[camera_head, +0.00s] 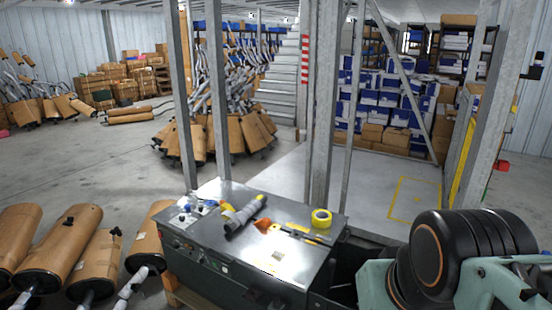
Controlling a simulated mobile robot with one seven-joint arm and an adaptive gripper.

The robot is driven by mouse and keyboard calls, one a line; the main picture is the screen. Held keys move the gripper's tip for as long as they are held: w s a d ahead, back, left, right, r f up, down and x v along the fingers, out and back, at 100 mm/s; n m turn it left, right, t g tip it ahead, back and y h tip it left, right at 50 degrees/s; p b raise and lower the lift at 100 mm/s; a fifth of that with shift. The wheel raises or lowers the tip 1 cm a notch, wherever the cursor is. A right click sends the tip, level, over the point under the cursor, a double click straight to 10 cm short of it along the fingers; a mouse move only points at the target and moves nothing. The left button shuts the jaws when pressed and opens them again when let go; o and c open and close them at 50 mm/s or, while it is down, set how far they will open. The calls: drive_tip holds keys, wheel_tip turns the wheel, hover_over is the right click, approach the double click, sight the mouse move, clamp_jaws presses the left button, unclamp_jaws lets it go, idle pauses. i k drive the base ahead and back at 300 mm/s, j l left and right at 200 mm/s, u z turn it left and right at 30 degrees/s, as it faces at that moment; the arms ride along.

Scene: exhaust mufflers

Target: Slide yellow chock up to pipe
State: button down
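A grey pipe-like cylinder (244,214) lies at a slant on top of the grey metal cabinet (262,258) in the head view. A small yellow piece (227,207) shows against its left side and seems to touch it. Flat yellow pieces (297,228) lie to the right, apart from the cylinder. I cannot tell which yellow piece is the chock. My gripper is not in view.
An orange item (264,225) lies just right of the cylinder. A yellow tape roll (321,218) sits near the cabinet's right edge. Steel posts (322,100) rise behind the cabinet. The cabinet top's front middle is mostly clear.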

sight(225, 206)
drive_tip(key=i+j, duration=0.55)
drive_tip(key=j, duration=0.25)
drive_tip(key=i+j, duration=0.3)
drive_tip(key=i+j+z, duration=0.1)
drive_tip(key=i+j, duration=0.15)
drive_tip(key=j, duration=0.2)
drive_tip(key=i+j, duration=0.25)
drive_tip(key=j, duration=0.2)
drive_tip(key=i+j, duration=0.55)
drive_tip(key=j, duration=0.25)
drive_tip(key=z, duration=0.05)
